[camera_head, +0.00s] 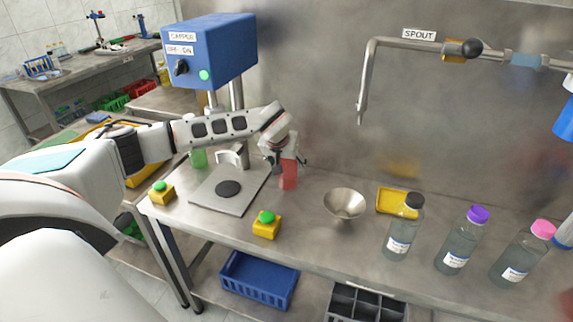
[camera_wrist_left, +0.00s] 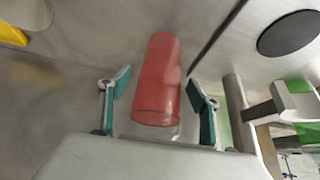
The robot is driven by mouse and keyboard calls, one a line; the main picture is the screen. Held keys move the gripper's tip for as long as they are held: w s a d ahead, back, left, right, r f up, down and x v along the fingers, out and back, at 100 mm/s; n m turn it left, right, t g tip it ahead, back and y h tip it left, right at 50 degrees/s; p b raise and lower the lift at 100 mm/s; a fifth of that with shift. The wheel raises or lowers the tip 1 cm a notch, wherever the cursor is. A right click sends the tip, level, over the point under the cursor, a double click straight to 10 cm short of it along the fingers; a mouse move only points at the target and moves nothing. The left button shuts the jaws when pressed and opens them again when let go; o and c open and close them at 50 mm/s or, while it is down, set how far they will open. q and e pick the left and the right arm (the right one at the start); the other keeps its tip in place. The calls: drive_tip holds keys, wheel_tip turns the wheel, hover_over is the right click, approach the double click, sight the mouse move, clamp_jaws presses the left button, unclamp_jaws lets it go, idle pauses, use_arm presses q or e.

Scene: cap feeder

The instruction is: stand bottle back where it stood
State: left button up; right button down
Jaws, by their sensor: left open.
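A red see-through cylinder (camera_head: 289,176), seemingly the bottle, stands upright on the steel bench. In the left wrist view the red cylinder (camera_wrist_left: 158,80) lies between the two teal-padded fingers, with a gap on each side. My left gripper (camera_head: 284,156) is open around or just behind its top; the wrist hides part of this in the head view. The left gripper (camera_wrist_left: 160,108) touches nothing that I can make out. My right gripper is not in view.
The blue capper (camera_head: 212,50) stands over a plate with a black disc (camera_head: 229,188). Yellow button boxes (camera_head: 266,228) sit in front. Bench between cylinder and bowl is clear.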

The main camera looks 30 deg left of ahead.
use_arm(q)
drive_tip(key=v, duration=1.2)
drive_tip(key=shift+p, duration=0.3)
drive_tip(key=shift+d, duration=0.1)
